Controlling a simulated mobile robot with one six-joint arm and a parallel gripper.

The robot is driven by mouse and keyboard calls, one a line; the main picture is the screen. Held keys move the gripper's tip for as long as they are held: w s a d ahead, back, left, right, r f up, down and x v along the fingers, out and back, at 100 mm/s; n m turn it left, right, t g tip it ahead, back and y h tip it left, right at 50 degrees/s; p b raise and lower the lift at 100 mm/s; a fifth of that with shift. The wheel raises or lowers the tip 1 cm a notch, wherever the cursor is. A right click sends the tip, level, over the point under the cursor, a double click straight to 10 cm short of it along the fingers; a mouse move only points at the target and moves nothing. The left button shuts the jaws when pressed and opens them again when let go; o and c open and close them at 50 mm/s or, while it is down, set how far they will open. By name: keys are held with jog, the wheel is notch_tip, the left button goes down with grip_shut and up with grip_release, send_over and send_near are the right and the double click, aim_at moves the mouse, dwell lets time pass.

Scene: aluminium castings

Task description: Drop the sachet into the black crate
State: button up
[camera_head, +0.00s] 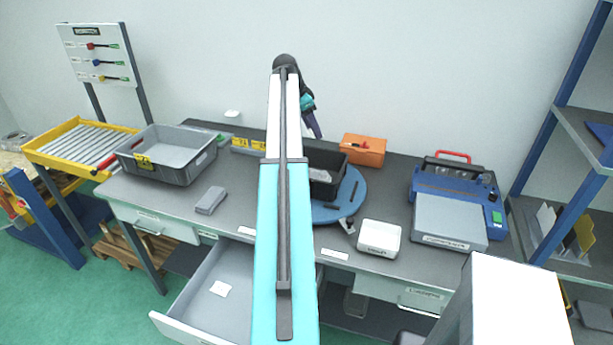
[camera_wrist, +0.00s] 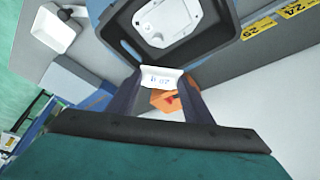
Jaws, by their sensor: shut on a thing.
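The sachet (camera_wrist: 160,79) is small and white with printed marks. It sits between the fingertips of my gripper (camera_wrist: 163,88), which is shut on it. In the head view my gripper (camera_head: 316,133) points down above the back of the bench, and I cannot make out the sachet there. The black crate (camera_head: 340,158) stands on the bench, partly hidden behind my arm. In the wrist view the black crate (camera_wrist: 122,48) lies just beyond the sachet, with a pale grey casting (camera_wrist: 165,18) inside. The sachet appears near the crate's edge; its height above it is unclear.
An orange box (camera_head: 363,150) stands behind the crate, and a round blue plate (camera_head: 352,203) lies by it. A grey bin (camera_head: 182,173) stands at left, a blue machine (camera_head: 455,190) at right. A drawer (camera_head: 200,300) is open.

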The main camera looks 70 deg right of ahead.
jog(key=shift+f, duration=0.15)
jog(key=shift+f+b, duration=1.15)
jog(key=shift+f, duration=1.75)
jog(key=o, duration=1.1)
jog(key=shift+r, duration=0.1)
jog(key=b+v, duration=0.4)
jog(key=v, duration=0.9)
jog(key=shift+a+r, duration=0.2)
jog(key=shift+r, duration=0.05)
jog(key=shift+w, duration=0.15)
